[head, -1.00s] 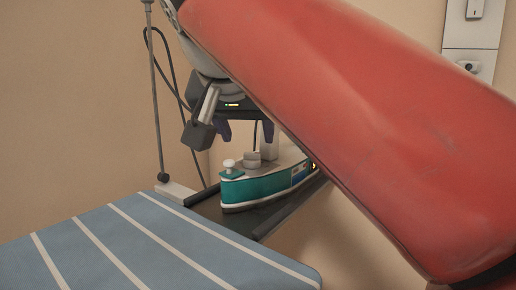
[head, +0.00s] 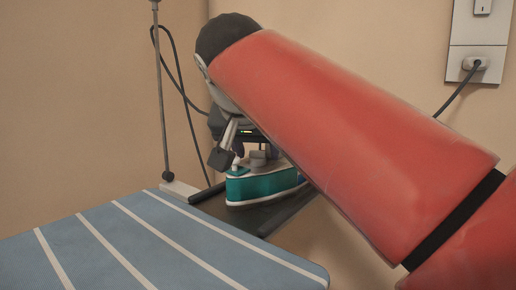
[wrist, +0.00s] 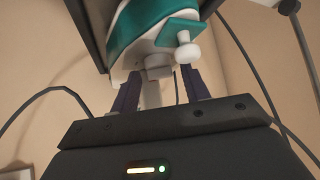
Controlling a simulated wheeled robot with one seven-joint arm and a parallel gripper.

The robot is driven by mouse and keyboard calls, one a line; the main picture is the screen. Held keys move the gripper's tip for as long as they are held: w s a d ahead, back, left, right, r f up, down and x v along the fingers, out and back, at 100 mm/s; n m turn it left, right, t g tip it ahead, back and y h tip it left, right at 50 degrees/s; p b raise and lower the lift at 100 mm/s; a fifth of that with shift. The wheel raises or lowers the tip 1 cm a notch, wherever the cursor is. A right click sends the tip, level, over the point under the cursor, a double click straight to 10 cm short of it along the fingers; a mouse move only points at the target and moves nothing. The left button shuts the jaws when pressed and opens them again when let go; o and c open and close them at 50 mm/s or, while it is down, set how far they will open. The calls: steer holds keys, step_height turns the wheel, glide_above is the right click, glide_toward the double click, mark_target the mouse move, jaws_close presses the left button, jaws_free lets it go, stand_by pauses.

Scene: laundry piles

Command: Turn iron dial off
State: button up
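The iron (head: 265,187) is teal and white and sits on a dark rest at the end of the ironing board. Its grey round dial (head: 258,158) shows on top, and a small white knob (head: 237,168) is near its front. In the wrist view the dial (wrist: 158,67) lies ahead of my gripper (wrist: 160,73), between the lines of its two dark purple fingers. The fingers are apart, with nothing clearly held. Whether they touch the dial cannot be told. In the head view my red arm hides most of the gripper and part of the iron.
The blue striped ironing board (head: 140,245) fills the lower left. A thin upright pole (head: 162,95) and a dark cord stand behind the iron's rest (head: 270,217). A wall socket (head: 478,62) with a plug is at upper right. Walls are close behind.

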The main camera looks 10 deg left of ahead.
steer(key=c, duration=0.8)
steer(key=shift+d+n+y, duration=0.1)
steer(key=shift+n+y, duration=0.2)
steer(key=shift+d+n+y, duration=0.15)
steer(key=shift+n+y, duration=0.65)
steer(key=shift+n, duration=0.2)
steer(key=n+y+p, duration=0.1)
steer(key=n+g+y, duration=0.1)
steer(key=n, duration=0.1)
steer(key=shift+w+d+r+n+y+p, duration=0.1)
steer(key=shift+d+r+n+y+p, duration=0.05)
steer(key=shift+n+y+p, duration=0.2)
steer(key=n+g+y+p, duration=0.1)
steer(key=n, duration=0.1)
steer(key=n+g+y+p, duration=0.1)
steer(key=n, duration=0.1)
steer(key=shift+w+d+y, duration=0.15)
steer(key=shift+y, duration=0.1)
steer(key=shift+w+n+g+y+p, duration=0.1)
steer(key=shift+n+g+y+p, duration=0.6)
steer(key=shift+n+g, duration=0.8)
steer(key=shift+n, duration=0.45)
